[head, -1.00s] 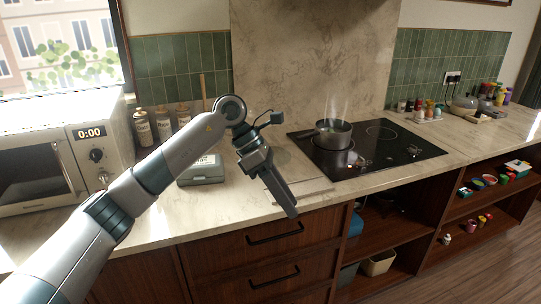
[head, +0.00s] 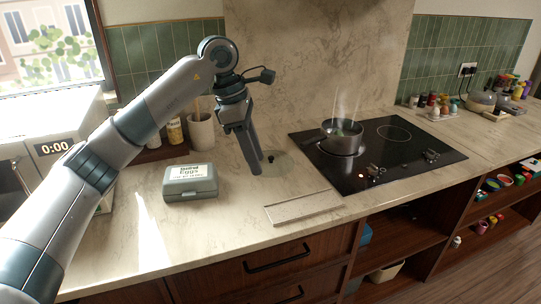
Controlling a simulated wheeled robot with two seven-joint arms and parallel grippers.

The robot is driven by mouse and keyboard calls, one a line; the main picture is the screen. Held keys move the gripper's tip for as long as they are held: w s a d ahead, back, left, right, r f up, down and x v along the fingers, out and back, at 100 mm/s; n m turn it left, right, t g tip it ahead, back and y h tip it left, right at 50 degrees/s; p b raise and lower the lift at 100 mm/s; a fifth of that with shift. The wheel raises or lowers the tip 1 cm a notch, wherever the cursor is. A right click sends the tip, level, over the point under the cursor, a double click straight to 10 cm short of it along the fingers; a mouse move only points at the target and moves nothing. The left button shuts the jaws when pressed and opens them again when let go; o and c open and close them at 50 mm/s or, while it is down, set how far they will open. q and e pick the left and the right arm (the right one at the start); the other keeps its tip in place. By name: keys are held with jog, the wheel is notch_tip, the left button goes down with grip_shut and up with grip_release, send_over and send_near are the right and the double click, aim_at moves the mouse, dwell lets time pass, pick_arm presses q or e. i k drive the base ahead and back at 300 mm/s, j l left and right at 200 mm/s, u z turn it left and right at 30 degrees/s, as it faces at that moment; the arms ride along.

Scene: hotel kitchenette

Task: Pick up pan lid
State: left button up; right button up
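The pan lid (head: 280,160) is a flat, greyish disc with a small dark knob, lying on the counter left of the hob. My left gripper (head: 259,166) points down at the lid's left side and hides part of it. Its two fingers look apart, with the knob just to their right in the picture; I cannot tell whether they touch the lid. A steaming pan (head: 341,137) stands on the hob's left part. My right gripper is not in view.
A flat, pale board (head: 303,207) lies near the counter's front edge. The black hob (head: 378,152) is to the right. A utensil crock (head: 201,131) and jars stand at the back.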

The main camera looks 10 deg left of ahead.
aim_at(275, 163)
jog(key=i+j, duration=0.2)
jog(key=i, duration=0.25)
jog(key=i+j, duration=0.15)
jog(key=i, duration=0.25)
